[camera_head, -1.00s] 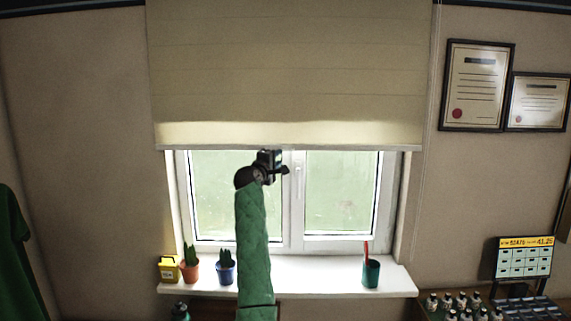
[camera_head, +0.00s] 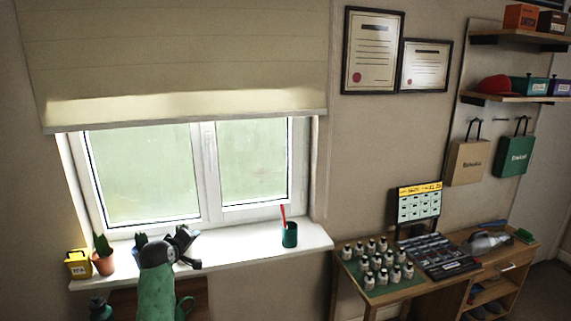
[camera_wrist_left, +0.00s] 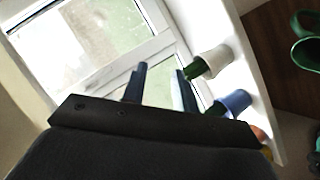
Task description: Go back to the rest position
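My left gripper (camera_head: 186,245) is in front of the window sill at the lower left of the head view, at the end of a green-sleeved arm. In the left wrist view its two dark fingers (camera_wrist_left: 160,86) stand apart with nothing held between them. Beyond the fingers, that view shows the window, the white sill (camera_wrist_left: 240,75), a plant in a white pot (camera_wrist_left: 212,62) and a blue pot (camera_wrist_left: 235,101). In the head view my arm hides part of the sill and its plants. My right gripper is not in view.
On the sill stand a yellow box (camera_head: 79,265), an orange potted cactus (camera_head: 103,262) and a teal cup (camera_head: 289,235). A desk at the right carries several small bottles (camera_head: 373,266), a console (camera_head: 438,256) and a display (camera_head: 420,204).

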